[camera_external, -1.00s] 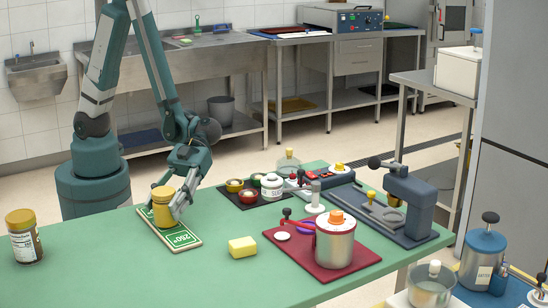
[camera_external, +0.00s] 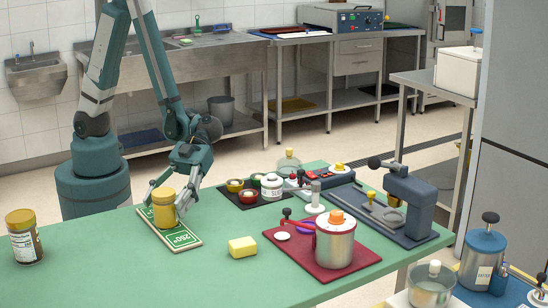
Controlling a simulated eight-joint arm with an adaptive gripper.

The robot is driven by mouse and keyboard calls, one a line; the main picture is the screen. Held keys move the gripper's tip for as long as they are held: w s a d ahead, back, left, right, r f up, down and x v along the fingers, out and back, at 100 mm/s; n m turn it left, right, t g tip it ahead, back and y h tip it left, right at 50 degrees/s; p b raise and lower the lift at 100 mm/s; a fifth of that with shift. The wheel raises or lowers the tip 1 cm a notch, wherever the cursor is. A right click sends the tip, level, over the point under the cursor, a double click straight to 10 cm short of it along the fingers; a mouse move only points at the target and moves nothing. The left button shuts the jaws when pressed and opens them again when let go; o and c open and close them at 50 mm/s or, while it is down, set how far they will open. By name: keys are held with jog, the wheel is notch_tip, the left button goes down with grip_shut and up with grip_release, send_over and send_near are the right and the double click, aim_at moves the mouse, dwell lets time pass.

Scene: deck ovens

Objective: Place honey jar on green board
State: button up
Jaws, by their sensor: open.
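A small jar with a yellow lid and amber contents (camera_external: 163,208), which looks like the honey jar, stands upright on the green board (camera_external: 181,238). The board is a flat green sign with a pale edge and white "250°" lettering, lying on the green table. My gripper (camera_external: 168,198) is open, with its fingers on either side of the jar's upper part. Whether a finger still touches the jar cannot be told.
A larger jar with a tan lid and white label (camera_external: 24,237) stands at the table's left. A yellow sponge (camera_external: 242,247) lies front centre. A dark mat (camera_external: 257,204) with small pots and a red tray (camera_external: 335,271) with a metal canister lie to the right.

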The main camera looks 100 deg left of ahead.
jog(key=p+v, duration=0.2)
jog(key=v, duration=0.9)
jog(key=shift+w, duration=0.1)
jog(key=shift+a+r, duration=0.1)
dwell(0.8)
jog(key=s+a+r+n+t+y, duration=0.2)
jog(key=a+r+n+t+y, duration=0.2)
jog(key=a+n, duration=0.5)
jog(key=s+a+r+n+t+y, duration=0.3)
jog(key=a+r+n+y, duration=0.4)
jog(key=a, duration=0.8)
jog(key=n+t+y, duration=0.1)
jog(key=n+y, duration=0.1)
jog(key=n, duration=0.1)
jog(key=shift+s+r+t, duration=0.2)
jog(key=shift+r+t, duration=0.05)
jog(key=shift+t, duration=0.15)
